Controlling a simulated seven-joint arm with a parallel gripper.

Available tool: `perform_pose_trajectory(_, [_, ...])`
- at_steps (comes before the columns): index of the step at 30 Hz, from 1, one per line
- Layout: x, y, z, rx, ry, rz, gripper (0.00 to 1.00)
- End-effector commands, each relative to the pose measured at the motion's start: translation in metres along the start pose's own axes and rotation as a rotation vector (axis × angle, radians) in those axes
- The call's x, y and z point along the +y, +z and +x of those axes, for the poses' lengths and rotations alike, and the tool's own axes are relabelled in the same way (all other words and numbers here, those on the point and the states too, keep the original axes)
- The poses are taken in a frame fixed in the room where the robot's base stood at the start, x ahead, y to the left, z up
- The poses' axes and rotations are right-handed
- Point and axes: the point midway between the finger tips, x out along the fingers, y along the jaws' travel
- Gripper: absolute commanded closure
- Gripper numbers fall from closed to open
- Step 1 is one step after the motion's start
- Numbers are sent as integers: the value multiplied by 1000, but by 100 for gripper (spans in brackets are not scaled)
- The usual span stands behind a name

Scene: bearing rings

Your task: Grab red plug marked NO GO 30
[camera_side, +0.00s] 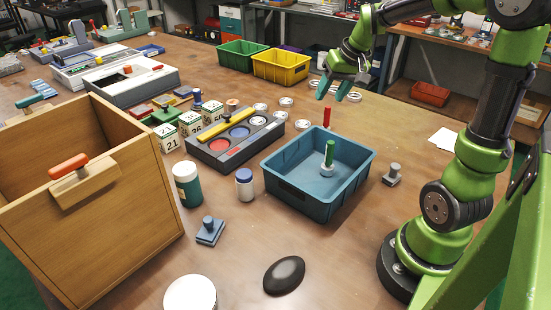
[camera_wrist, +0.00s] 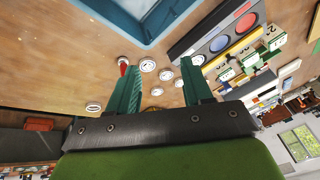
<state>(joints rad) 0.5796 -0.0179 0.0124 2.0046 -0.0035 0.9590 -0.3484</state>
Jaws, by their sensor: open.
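A slim red plug (camera_side: 326,117) stands upright just behind the far rim of the blue bin. Its lower part is hidden by the rim, and no marking can be read. In the wrist view the red plug (camera_wrist: 122,62) shows by the tip of the left finger, partly covered. My gripper (camera_side: 334,91) is open and empty, above and slightly right of the plug in the side view, apart from it. Its two green fingers (camera_wrist: 160,66) point toward the table with bare wood and pale rings between them.
The blue bin (camera_side: 268,190) holds a green-handled plug (camera_side: 329,155). Several pale rings (camera_side: 287,102) lie around the red plug. A grey tray with coloured discs (camera_side: 205,153) is left. A grey plug (camera_side: 393,174) stands right of the bin. Yellow (camera_side: 281,67) and green (camera_side: 242,55) bins stand behind.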

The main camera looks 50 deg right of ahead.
Motion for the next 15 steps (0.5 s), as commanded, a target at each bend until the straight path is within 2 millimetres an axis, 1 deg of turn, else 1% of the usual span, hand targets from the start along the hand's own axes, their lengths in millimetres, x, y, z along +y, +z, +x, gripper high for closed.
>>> perform_pose_trajectory(1, [27,-22,13,-14,18,-3,50])
perform_pose_trajectory(2, [40,-33,18,-16,24,-18,50])
perform_pose_trajectory(3, [58,-46,25,-21,30,-41,50])
perform_pose_trajectory(6, [95,-74,40,-23,41,-120,50])
perform_pose_trajectory(7, [104,-81,42,-21,43,-151,50])
perform_pose_trajectory(9, [114,-97,44,-9,44,-241,50])
perform_pose_trajectory(12, [111,-111,35,18,47,-357,50])
perform_pose_trajectory(15, [110,-110,37,12,44,-414,50])
